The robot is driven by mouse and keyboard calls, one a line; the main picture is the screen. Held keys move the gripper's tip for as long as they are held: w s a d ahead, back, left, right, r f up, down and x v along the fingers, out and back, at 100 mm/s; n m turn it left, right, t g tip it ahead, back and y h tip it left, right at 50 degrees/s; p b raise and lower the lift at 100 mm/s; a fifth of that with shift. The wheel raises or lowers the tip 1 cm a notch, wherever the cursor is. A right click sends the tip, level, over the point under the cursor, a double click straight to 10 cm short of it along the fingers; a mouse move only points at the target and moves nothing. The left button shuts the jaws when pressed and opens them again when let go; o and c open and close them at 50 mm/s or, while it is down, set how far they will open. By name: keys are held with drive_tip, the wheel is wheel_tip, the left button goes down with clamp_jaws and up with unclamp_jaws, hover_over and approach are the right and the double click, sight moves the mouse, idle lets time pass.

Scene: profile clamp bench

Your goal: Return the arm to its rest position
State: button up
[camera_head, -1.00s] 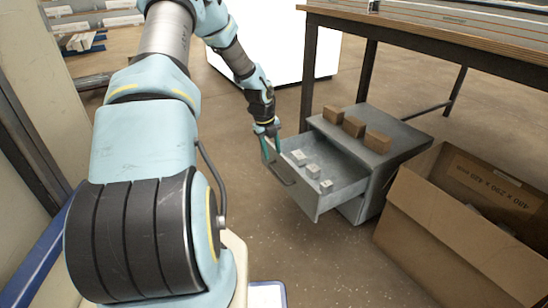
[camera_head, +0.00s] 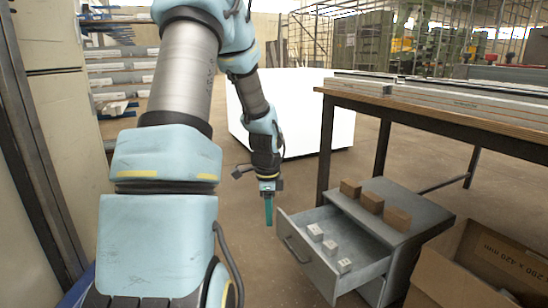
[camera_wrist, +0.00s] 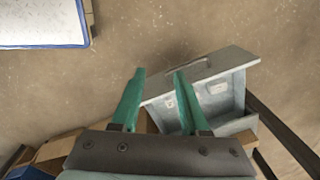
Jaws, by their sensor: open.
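My gripper (camera_head: 269,208) hangs from my arm left of the open drawer, with its teal fingers pointing down. In the wrist view my gripper (camera_wrist: 160,75) has its two fingers spread apart, with nothing between them. The grey drawer (camera_head: 300,262) is pulled out of a low cabinet (camera_head: 425,213). It holds several small pale blocks, one of them a labelled block (camera_head: 330,247). The drawer also shows in the wrist view (camera_wrist: 222,62), beyond and beside the right finger.
Brown blocks, including one block (camera_head: 371,202), stand on the cabinet top. A workbench (camera_head: 470,118) with long profiles is above and behind. An open cardboard box (camera_head: 450,278) stands at lower right. A white block-like unit (camera_head: 310,115) is behind. The floor left of the drawer is clear.

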drive_tip(key=s+a+r+n, duration=0.3)
drive_tip(key=s+r+n, duration=0.1)
drive_tip(key=s+n, duration=0.45)
drive_tip(key=s+a+r+n, duration=0.3)
drive_tip(key=s+r+n, duration=0.2)
drive_tip(key=s+n, duration=0.35)
wheel_tip(320, 180, up, 31)
drive_tip(key=w+p, duration=0.1)
drive_tip(key=p, duration=3)
drive_tip(key=shift+d+f, duration=0.15)
drive_tip(key=shift+w, duration=0.1)
